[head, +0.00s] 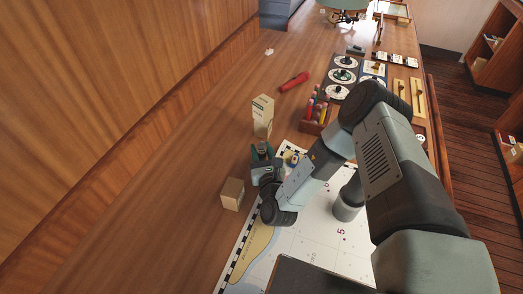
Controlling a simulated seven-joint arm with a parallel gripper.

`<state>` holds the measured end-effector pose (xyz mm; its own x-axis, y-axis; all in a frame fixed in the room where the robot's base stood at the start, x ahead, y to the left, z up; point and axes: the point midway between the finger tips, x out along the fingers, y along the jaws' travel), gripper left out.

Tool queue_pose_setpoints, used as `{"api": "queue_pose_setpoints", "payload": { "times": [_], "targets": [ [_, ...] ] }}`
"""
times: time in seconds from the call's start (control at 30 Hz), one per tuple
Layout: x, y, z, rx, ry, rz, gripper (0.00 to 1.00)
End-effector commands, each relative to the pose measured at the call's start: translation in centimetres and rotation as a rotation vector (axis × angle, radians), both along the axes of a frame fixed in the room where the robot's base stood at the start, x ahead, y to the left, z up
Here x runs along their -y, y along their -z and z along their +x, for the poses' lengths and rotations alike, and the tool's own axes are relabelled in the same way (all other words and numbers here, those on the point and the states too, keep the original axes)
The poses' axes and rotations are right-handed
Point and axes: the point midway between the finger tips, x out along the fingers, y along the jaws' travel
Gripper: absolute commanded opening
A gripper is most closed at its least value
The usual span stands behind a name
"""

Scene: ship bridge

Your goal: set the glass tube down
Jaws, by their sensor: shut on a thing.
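My gripper (262,153) is in the middle of the head view, low over the wooden counter at the upper left edge of the chart (310,232). It is shut on a small, dark-looking piece between its fingers, which I take to be the glass tube (263,146). Only a little of the tube shows; its clear wall and lower end are hidden or too small to make out. I cannot tell whether it touches the surface below.
A tall cream carton (263,114) stands just beyond my gripper, and a small brown box (232,194) stands close at its left. A pen rack (316,113), a red torch-like cylinder (293,82) and dial panels (343,75) lie farther back. The counter's left side (190,150) is clear.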

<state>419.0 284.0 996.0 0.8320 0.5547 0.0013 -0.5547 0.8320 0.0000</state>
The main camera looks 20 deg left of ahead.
Motion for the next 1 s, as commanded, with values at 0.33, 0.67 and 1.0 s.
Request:
{"api": "queue_pose_setpoints", "payload": {
  "times": [0.33, 0.67, 1.0],
  "targets": [
    [0.0, 0.2, 0.0, 0.0, 0.0, -0.001, 0.58],
    [0.0, 0.1, 0.0, 0.001, 0.0, -0.001, 0.64],
    [1.7, -2.1, -2.4, 0.001, 0.002, 0.002, 0.64]
  ]
}}
